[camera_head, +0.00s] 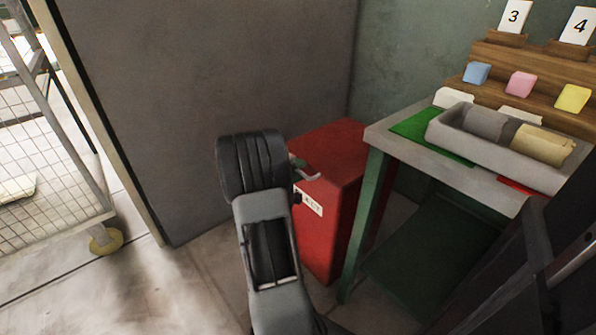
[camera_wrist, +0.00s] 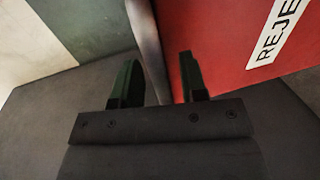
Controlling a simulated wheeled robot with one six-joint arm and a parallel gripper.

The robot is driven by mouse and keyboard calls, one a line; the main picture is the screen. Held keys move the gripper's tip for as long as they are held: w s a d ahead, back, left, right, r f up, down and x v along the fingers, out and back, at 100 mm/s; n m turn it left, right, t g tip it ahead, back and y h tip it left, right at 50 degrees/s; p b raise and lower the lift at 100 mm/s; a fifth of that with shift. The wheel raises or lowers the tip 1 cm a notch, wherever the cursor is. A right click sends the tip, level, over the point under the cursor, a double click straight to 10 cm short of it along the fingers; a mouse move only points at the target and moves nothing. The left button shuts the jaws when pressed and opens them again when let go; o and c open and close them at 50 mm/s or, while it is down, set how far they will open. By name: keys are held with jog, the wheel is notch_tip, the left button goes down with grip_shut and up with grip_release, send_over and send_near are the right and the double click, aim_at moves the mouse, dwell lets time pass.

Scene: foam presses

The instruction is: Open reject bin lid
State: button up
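The red reject bin (camera_head: 338,150) stands beside the table, with its flat lid closed. Its white label (camera_head: 308,202) is on the front; in the wrist view the label (camera_wrist: 277,32) reads "REJE". My gripper (camera_head: 303,172) is at the bin's upper front edge, partly hidden by my wrist. In the wrist view my gripper (camera_wrist: 157,82) has its two dark green fingers apart. A grey bar (camera_wrist: 147,45), which looks like the lid handle, runs between them along the red face (camera_wrist: 212,45). I cannot tell whether either finger touches it.
A table (camera_head: 385,137) stands right of the bin, holding a grey tray (camera_head: 470,142) with foam rolls and a green mat (camera_head: 410,128). A grey panel (camera_head: 200,80) is behind. A wire cage cart (camera_head: 45,160) is at left. Floor (camera_head: 130,285) at lower left is clear.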

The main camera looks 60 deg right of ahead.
jog(key=shift+c, duration=0.2)
grip_shut()
dwell(0.3)
